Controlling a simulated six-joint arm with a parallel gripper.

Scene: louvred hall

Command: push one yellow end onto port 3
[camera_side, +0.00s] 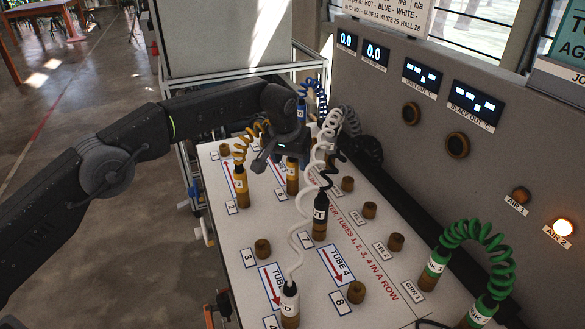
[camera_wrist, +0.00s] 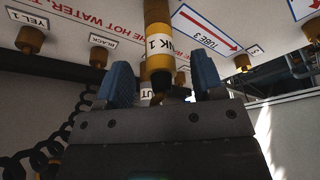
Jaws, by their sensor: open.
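A yellow coil (camera_side: 246,141) runs from a yellow end (camera_side: 240,182) standing upright at label 2 up towards my gripper (camera_side: 283,148).
A white coil (camera_side: 305,170) ends at label 4 (camera_side: 289,303), passing close to port 3. A black end (camera_side: 320,215) stands right of it. A green coil (camera_side: 478,236) is at the right. Bare brown ports (camera_side: 356,292) stand along the white board (camera_side: 385,290). A dark coil (camera_wrist: 40,155) hangs at left.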

